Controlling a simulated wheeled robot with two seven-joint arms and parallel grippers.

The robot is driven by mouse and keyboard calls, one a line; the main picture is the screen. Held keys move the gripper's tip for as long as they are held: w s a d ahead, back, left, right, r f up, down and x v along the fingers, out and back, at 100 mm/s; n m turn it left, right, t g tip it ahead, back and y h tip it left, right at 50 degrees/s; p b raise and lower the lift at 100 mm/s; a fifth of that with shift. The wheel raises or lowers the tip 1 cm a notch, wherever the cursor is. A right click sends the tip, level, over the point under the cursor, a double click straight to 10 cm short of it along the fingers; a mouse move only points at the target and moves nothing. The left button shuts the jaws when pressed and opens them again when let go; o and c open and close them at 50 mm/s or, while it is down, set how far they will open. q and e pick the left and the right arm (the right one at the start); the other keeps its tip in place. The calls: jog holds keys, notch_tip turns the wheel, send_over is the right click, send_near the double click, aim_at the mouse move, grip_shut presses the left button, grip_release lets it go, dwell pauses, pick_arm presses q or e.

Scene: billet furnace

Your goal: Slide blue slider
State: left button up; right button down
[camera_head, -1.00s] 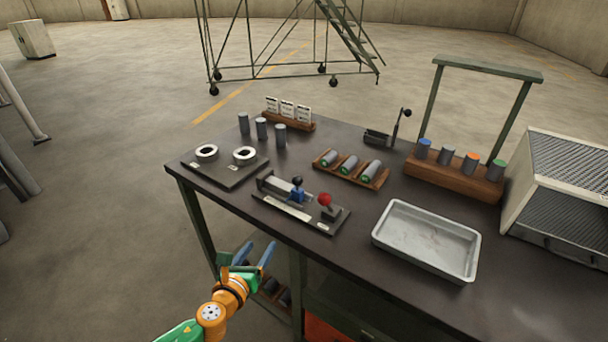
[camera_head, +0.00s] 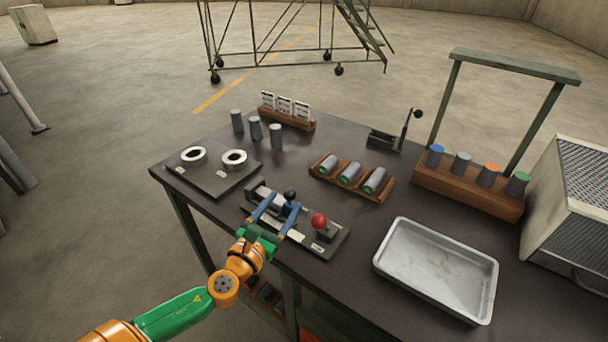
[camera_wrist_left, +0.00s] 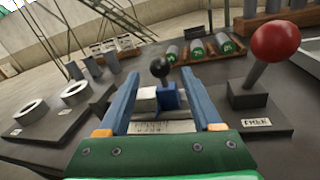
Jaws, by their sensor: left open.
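The blue slider (camera_head: 290,209) with a black ball knob sits on its rail on a dark base plate (camera_head: 328,250) near the table's front edge. In the left wrist view the blue slider (camera_wrist_left: 168,97) stands between and beyond my fingers. My left gripper (camera_head: 278,209) is open, its two blue fingers on either side of the slider in the head view. In the left wrist view the left gripper (camera_wrist_left: 172,98) shows both fingers apart, and I cannot tell whether either touches the slider. My right gripper is not in view.
A red-knobbed lever (camera_head: 319,222) stands just right of the slider. A plate with two rings (camera_head: 234,159) lies to the left. A metal tray (camera_head: 440,268) is at the right. A wooden rack of grey cylinders (camera_head: 352,178) lies behind.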

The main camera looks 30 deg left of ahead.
pick_arm(q)
jog(key=w, duration=0.7)
jog(key=shift+w+a+r, duration=0.1)
jog(key=shift+a+r, duration=0.05)
jog(key=shift+a, duration=0.2)
jog(key=shift+r, duration=0.1)
jog(key=shift+c, duration=0.9)
grip_shut()
